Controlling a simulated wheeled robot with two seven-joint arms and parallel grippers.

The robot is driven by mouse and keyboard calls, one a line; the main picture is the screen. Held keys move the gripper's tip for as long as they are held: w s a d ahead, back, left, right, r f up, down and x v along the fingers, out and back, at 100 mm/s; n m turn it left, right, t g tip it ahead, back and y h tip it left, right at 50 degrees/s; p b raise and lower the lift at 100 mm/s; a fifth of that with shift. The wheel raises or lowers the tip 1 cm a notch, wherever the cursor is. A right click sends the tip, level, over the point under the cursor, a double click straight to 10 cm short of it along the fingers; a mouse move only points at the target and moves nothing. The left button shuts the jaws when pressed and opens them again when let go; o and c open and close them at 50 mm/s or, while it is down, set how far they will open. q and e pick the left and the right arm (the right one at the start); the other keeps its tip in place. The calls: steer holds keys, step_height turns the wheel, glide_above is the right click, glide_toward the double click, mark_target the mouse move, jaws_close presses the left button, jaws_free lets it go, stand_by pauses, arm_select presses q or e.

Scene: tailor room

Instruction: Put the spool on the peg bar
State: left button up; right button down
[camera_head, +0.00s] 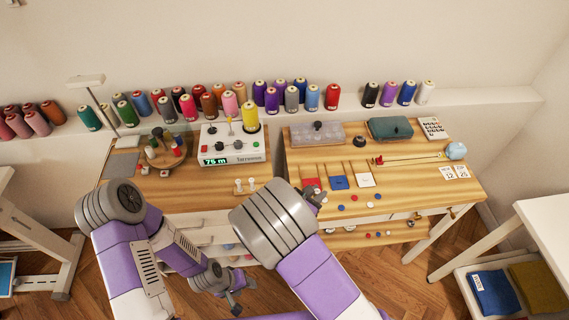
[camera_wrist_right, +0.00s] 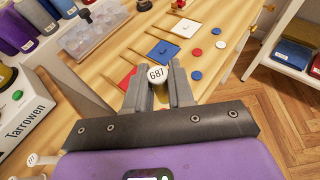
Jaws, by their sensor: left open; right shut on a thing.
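My right gripper (camera_head: 316,196) is over the right table near its front left. In the right wrist view, the gripper (camera_wrist_right: 160,88) is shut on a small white spool (camera_wrist_right: 158,73) whose round end reads 687. The spool is mostly hidden between the fingers. Small white spool-like pieces (camera_head: 245,186) stand near the left table's front edge; labelled round tops show at the lower left of the right wrist view (camera_wrist_right: 36,159). I cannot tell for sure which thing is the peg bar. My left gripper (camera_head: 237,299) is open and empty, low in front of the left table.
A white machine (camera_head: 230,150) and a round wooden stand (camera_head: 166,158) of small spools occupy the left table. The right table holds wooden strips, coloured squares (camera_head: 340,181), loose buttons, a clear box (camera_head: 316,135) and a teal case (camera_head: 390,127). Thread cones line the ledge behind.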

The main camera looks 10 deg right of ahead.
steer(key=w+a+r+n+t+y+b, duration=0.2)
steer(key=w+a+n+t+y+b, duration=0.35)
steer(key=w+a, duration=0.8)
steer(key=shift+n+g+y, duration=0.35)
steer(key=shift+g, duration=0.6)
steer(key=shift+s+a+f+b, duration=0.25)
steer(key=shift+s+f+b, duration=0.1)
steer(key=shift+f+b, duration=0.45)
steer(key=shift+s+a+f+b, duration=0.2)
steer(key=shift+s+f+b, duration=0.15)
steer(key=shift+f+b, duration=0.4)
steer(key=shift+s+a+f+b, duration=0.25)
steer(key=shift+s+f+b, duration=0.1)
steer(key=shift+f+b, duration=0.45)
steer(key=shift+r, duration=0.15)
steer(key=shift+f+b, duration=1.7)
